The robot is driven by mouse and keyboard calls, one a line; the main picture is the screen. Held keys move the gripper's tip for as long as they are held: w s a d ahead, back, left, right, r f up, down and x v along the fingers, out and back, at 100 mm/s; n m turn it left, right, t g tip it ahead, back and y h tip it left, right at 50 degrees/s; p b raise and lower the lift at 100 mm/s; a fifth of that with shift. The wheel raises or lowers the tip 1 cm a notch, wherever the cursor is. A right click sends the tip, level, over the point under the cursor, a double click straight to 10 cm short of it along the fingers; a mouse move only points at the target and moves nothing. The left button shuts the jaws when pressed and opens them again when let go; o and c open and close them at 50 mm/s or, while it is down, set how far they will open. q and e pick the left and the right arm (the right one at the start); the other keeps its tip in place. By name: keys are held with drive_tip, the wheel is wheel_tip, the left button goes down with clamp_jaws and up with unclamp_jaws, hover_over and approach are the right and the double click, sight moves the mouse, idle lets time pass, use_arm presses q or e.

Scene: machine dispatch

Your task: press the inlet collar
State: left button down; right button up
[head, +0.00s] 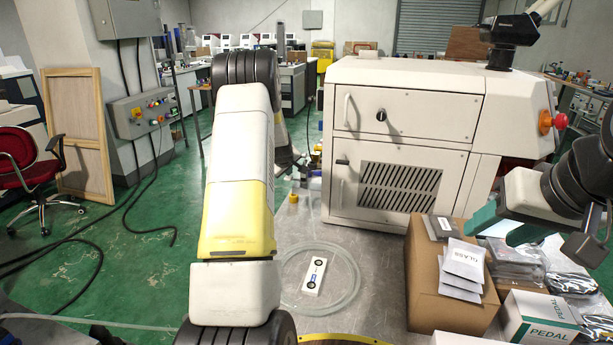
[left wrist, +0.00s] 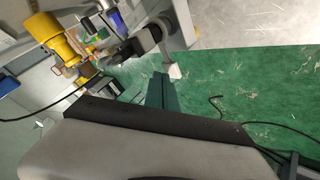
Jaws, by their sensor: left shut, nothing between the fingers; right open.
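I cannot make out the inlet collar for certain in either view. The machine (head: 405,135) is a large cream cabinet with a handled door and a vented panel; small fittings beside its left side are partly hidden by my left arm. My left gripper's dark teal fingers (left wrist: 159,78) show shut and empty in the left wrist view, in front of the green floor. In the head view my left arm hides most of that gripper. My right gripper (head: 497,230), with teal fingers, is open and empty above the packages at the right.
A clear hose coil (head: 358,278) lies on the metal table around a white plate (head: 315,276) with two round dark marks. A cardboard box (head: 425,285) bearing packets and a PEDAL box (head: 540,318) stand at right. A yellow cylinder (left wrist: 60,45) stands upper left in the wrist view.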

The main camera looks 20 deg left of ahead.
sight(288, 179)
use_arm(q)
drive_tip(key=shift+f, duration=0.85)
idle(0.8)
drive_tip(key=shift+r, duration=1.35)
drive_tip(key=shift+r, duration=2.45)
